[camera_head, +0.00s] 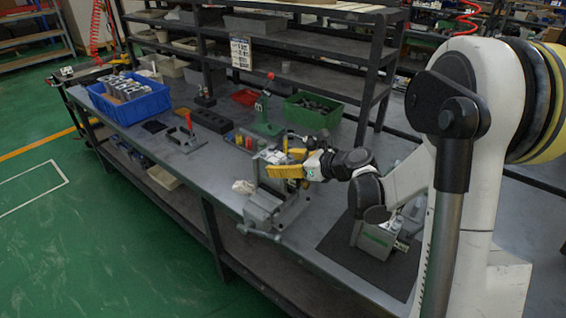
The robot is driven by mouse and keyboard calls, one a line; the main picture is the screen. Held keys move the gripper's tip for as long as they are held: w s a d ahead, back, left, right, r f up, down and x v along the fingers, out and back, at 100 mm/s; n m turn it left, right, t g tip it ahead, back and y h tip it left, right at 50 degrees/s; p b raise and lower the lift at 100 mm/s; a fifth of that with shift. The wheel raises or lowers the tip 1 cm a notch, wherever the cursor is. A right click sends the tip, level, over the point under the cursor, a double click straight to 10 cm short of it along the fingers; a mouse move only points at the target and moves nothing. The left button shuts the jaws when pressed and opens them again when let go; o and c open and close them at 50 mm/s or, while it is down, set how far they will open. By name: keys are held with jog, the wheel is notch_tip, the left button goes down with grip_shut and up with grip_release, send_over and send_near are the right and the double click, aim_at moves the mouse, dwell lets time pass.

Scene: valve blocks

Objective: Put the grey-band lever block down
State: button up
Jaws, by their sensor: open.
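My gripper (284,164), with yellow fingers, is over the workbench above a grey bench vise (266,207) and points left. Its jaws are open. A small pale grey block (270,156) shows right at the fingertips, partly covered by them. It looks like the lever block, but its band is too small to make out. I cannot tell whether the fingers touch it or exactly what it rests on. Another grey block (376,241) with a green band stands on a dark mat (341,250) at the right, partly hidden by my arm.
A blue crate (130,105) of grey parts stands at the bench's far left. A green bin (312,111), a green lever press (266,127) and a red-handled tool (187,138) stand behind the vise. Dark shelving rises at the back.

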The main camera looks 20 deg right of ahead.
jog(key=shift+r, duration=0.2)
jog(key=p+v, duration=0.3)
jog(key=v, duration=0.9)
notch_tip(320, 180, up, 22)
jog(key=w+d+m+t+h, duration=0.25)
jog(key=m+t+h, duration=0.55)
jog(key=m, duration=1.2)
jog(key=s+f+m+g+h, duration=0.5)
jog(key=s+f+m, duration=0.5)
jog(key=m, duration=0.7)
jog(key=s+a+f+m+g+y, duration=0.2)
jog(key=s+a+f+m+g, duration=0.1)
jog(key=s, duration=0.3)
jog(key=s+a+f+m+g+y, duration=0.3)
jog(key=s+a+f+g, duration=0.1)
jog(key=s+a+f, duration=0.2)
jog(key=shift+s, duration=0.7)
